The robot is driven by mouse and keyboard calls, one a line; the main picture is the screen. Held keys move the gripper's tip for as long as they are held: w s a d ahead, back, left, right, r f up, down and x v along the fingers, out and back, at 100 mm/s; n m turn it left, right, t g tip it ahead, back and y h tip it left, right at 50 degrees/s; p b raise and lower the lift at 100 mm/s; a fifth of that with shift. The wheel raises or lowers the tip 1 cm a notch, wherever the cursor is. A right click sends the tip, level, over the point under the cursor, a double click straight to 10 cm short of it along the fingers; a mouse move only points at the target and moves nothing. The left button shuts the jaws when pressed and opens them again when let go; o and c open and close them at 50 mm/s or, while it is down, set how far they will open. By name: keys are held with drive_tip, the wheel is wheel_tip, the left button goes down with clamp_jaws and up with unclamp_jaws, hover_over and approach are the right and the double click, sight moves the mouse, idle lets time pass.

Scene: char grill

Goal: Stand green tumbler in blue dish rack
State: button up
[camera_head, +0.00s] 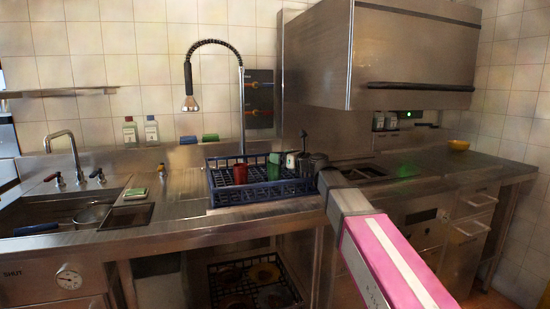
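The blue dish rack (262,195) stands on the steel counter at the middle of the view. A green tumbler (273,167) shows upright within the rack's outline, right of a dark red cup (240,173). The tumbler's base is hidden by the front wall of the rack, so I cannot tell whether it touches the rack floor. My gripper (305,161) is dark and small at the right end of the rack, just right of the tumbler. A small pale greenish thing (291,160) shows between them. The fingers are too small and dark to tell whether they are open or shut.
A sink (75,215) with a tap is at the left. A spray tap (190,100) hangs above the counter behind the rack. A steel hood (390,60) overhangs the right side.

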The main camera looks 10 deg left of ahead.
drive_tip(key=v, duration=0.8)
